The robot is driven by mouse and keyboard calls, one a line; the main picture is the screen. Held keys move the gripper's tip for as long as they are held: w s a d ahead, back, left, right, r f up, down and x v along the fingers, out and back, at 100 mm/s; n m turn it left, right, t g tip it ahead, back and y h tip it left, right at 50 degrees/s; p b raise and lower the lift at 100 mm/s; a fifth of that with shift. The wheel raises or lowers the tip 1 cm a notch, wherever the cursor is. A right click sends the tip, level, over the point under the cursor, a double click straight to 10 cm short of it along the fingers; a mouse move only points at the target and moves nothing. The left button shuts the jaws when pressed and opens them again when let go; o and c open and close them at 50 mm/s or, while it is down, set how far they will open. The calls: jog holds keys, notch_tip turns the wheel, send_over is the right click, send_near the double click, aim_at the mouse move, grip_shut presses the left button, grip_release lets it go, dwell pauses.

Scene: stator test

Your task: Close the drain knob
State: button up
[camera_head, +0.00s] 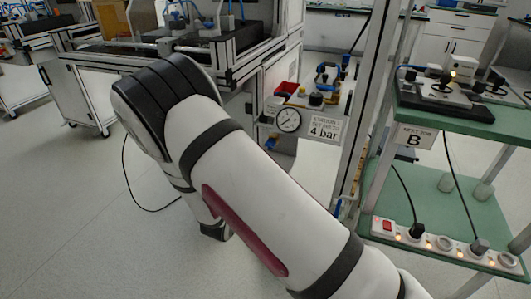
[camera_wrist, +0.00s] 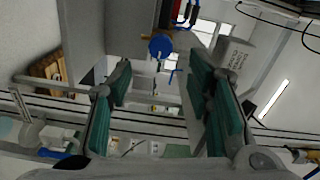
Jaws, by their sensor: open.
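My gripper (camera_wrist: 160,78) is open and empty in the wrist view, with a green-padded finger on each side. A round blue knob (camera_wrist: 160,46) shows ahead of the fingertips, roughly centred between them and apart from both. It looks like the drain knob, but I see no label on it, and whether it is open or closed cannot be told. In the head view a panel carries a pressure gauge (camera_head: 288,119) and blue and black fittings (camera_head: 327,74). My arm crosses the middle there, and my gripper and the knob cannot be made out.
A "4 bar" sign (camera_head: 324,127) is beside the gauge. An upright metal post (camera_head: 368,100) stands right of the panel, near green shelves (camera_head: 440,195) with a power strip (camera_head: 445,245). A grey box (camera_wrist: 235,58) is close to the right finger. Open floor lies at left.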

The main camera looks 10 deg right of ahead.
jog(key=shift+v, duration=2.45)
jog(key=shift+w, duration=0.1)
